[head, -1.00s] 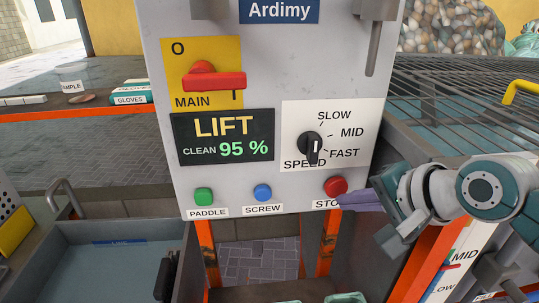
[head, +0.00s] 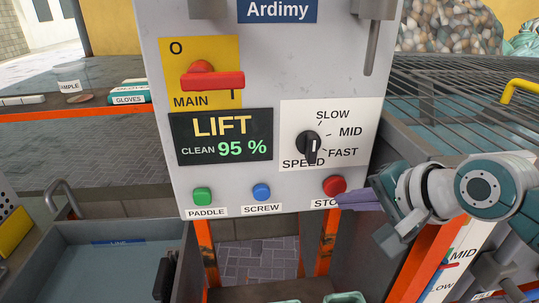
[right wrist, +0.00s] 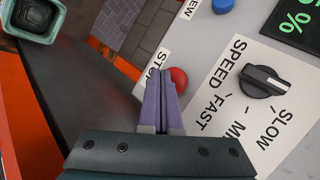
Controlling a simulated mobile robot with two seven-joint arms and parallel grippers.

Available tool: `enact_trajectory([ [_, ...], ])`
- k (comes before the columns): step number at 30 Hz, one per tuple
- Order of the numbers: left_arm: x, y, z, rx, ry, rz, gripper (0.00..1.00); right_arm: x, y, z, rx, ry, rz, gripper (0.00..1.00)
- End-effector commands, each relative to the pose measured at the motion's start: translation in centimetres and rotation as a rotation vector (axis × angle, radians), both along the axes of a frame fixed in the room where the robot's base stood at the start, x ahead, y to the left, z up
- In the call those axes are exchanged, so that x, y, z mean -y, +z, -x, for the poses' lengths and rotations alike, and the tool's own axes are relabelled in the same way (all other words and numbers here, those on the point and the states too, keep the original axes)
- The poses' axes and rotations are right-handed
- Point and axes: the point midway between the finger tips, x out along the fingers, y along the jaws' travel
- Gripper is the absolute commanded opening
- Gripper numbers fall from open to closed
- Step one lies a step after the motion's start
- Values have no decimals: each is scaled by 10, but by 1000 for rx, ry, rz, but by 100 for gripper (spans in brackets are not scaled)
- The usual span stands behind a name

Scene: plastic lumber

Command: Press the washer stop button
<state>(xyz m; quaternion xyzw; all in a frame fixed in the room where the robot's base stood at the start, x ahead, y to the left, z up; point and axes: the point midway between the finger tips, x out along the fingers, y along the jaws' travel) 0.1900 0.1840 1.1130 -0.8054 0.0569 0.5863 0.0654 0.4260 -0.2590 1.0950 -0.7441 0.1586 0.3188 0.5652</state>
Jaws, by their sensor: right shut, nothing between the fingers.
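The red stop button (head: 334,185) sits at the lower right of the grey control panel (head: 225,185), above a label partly hidden by my fingers. It also shows in the right wrist view (right wrist: 179,79), just beside my fingertips. My right gripper (head: 343,198) is shut and empty, its purple fingers pointing left with the tips at the button's lower right edge. In the right wrist view the closed fingers (right wrist: 155,75) overlap the label and part of the button's edge. I cannot tell whether they touch it. My left gripper is not in view.
A green paddle button (head: 202,196) and a blue screw button (head: 262,192) are left of the stop button. A black speed knob (head: 310,146) is above it, and a red main switch (head: 212,79) is at the upper left. A wire rack (head: 460,95) lies at right.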

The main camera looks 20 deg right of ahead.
Motion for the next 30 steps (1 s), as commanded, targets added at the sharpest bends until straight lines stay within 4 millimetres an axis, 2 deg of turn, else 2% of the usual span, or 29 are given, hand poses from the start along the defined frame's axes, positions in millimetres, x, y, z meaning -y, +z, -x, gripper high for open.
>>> enact_trajectory([
  [30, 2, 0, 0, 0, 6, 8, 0, 2, 0, -9, 0, 0, 0, 0],
])
